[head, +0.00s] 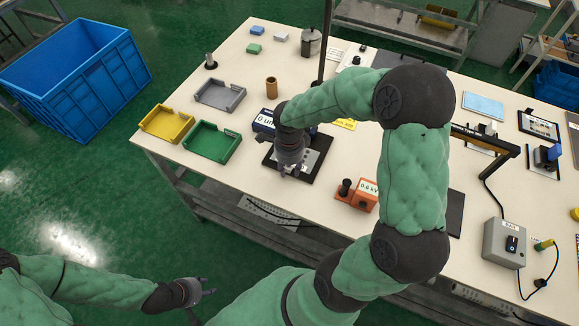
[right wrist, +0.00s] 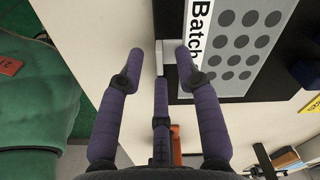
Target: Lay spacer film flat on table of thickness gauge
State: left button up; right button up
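A blue thickness gauge (head: 264,121) reading "0 um" stands near the middle of the table, partly hidden by my right arm. In front of it a grey sheet with dark round spots (head: 312,157) lies on a black plate (head: 303,177). The sheet also shows in the right wrist view (right wrist: 235,68), with a white "Batch" label. My right gripper (head: 291,172) is over the plate's left part, its fingers spread apart. In the right wrist view, a small light grey piece (right wrist: 171,48) shows by the fingertips; I cannot tell whether it is the spacer film. My left gripper (head: 203,286) is open and empty, off the table.
Grey (head: 219,97), yellow (head: 166,124) and green (head: 212,143) trays lie at the left. A brown cup (head: 271,88) stands behind the gauge. An orange "0.0 kV" meter (head: 357,195) is close to the plate's right. A dark post rises behind.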

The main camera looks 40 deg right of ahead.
notch_tip(320, 180, up, 12)
dwell(0.6)
dwell(0.5)
